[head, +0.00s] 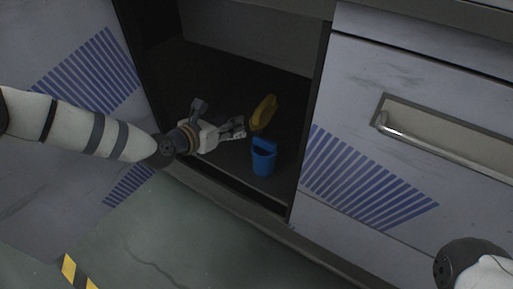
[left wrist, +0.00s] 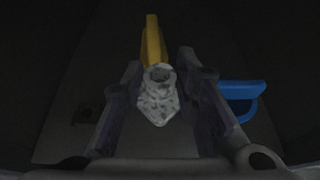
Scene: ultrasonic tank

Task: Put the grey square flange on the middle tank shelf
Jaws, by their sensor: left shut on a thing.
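A mottled grey piece with a round opening (left wrist: 158,98), which looks like the grey square flange, is between the fingers of my left gripper (left wrist: 160,110). In the head view my left gripper (head: 228,129) is inside the open, dark compartment, shut on this piece and above the shelf floor (head: 225,163). The flange shows only as a small light patch at the fingertips there. Whether it touches the shelf cannot be told. My right gripper is out of view; only part of my right arm shows at the lower right.
A yellow object (head: 264,112) stands just beyond the fingertips. A blue bin-like object (head: 263,157) stands on the shelf nearer the front edge, right of the gripper. Walls bound the compartment left and right. A panel with a metal handle (head: 440,146) is to the right.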

